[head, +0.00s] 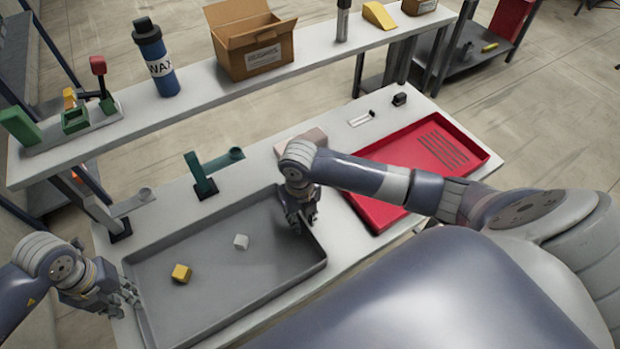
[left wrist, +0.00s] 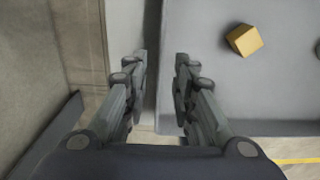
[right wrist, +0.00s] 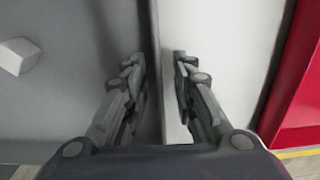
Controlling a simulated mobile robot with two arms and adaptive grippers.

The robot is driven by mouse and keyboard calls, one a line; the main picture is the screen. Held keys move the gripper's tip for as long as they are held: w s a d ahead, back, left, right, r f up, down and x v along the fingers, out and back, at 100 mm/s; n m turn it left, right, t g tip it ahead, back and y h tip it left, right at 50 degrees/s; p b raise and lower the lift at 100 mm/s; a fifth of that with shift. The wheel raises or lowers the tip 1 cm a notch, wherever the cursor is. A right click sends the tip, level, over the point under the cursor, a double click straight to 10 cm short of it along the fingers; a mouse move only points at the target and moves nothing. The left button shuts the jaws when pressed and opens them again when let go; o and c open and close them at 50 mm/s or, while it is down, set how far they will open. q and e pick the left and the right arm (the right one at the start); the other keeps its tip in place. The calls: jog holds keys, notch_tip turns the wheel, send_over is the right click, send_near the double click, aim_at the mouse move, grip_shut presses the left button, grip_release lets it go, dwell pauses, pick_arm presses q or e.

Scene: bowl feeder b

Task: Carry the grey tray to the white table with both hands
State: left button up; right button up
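The grey tray (head: 215,290) lies on a light worktable, with a yellow cube (head: 181,273) and a white cube (head: 241,242) in it. My left gripper (head: 132,296) is at the tray's left wall. In the left wrist view its open fingers (left wrist: 165,75) stand on either side of that wall (left wrist: 152,60). My right gripper (head: 298,222) is at the tray's right wall. In the right wrist view its open fingers (right wrist: 160,75) stand on either side of the wall (right wrist: 154,40). I cannot make out a separate white table.
A red tray (head: 385,210) lies on the worktable right of the grey tray. A raised shelf (head: 200,90) behind holds a cardboard box (head: 252,40), a blue WAX bottle (head: 156,60) and a green fixture (head: 75,120). A green bracket (head: 205,185) stands behind the grey tray.

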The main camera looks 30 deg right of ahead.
jog(key=shift+r, duration=0.1)
pick_arm(q)
notch_tip(320, 180, up, 6)
jog(key=shift+r, duration=0.15)
pick_arm(e)
notch_tip(320, 180, up, 12)
dwell(0.3)
dwell(0.5)
